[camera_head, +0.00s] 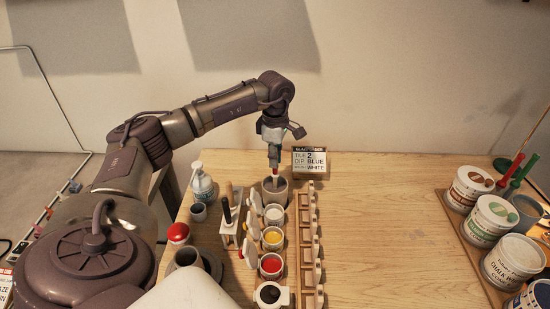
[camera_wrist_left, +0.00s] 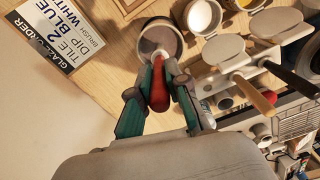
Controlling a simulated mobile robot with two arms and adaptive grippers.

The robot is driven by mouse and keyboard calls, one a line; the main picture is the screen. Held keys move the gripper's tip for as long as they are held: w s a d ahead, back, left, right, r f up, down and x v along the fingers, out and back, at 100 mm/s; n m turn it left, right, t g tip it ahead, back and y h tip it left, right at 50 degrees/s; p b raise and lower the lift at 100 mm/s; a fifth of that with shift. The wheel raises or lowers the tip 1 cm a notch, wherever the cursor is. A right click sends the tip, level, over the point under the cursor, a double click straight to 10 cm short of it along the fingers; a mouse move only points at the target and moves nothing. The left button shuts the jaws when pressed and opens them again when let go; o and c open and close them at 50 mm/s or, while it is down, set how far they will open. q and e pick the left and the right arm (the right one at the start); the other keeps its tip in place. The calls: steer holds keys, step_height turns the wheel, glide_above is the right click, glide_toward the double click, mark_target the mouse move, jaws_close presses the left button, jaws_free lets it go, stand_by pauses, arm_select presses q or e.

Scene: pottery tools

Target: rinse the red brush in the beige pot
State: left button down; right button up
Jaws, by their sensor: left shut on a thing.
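My left gripper (camera_head: 274,157) is shut on the red brush (camera_head: 275,171), which points down. The beige pot (camera_head: 277,197) stands on the table directly below, at the far end of a row of cups. The brush's lower end is at the pot's mouth; I cannot tell how deep it reaches. In the left wrist view, the fingers (camera_wrist_left: 158,100) hold the red handle (camera_wrist_left: 158,84) between them, and its pale end overlaps the mouth of the pot (camera_wrist_left: 178,45). The bristles are hidden. My right gripper is not in view.
A white cup (camera_head: 274,220), a yellow glaze cup (camera_head: 272,245) and a red glaze cup (camera_head: 271,274) line up nearer. A wooden rack (camera_head: 307,240) stands right of them, a sign (camera_head: 310,161) behind. A pump bottle (camera_head: 202,188) is left. The table's middle right is clear.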

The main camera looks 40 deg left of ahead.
arm_select(q)
steer(key=shift+r+p, duration=1.9)
steer(key=shift+r, duration=1.1)
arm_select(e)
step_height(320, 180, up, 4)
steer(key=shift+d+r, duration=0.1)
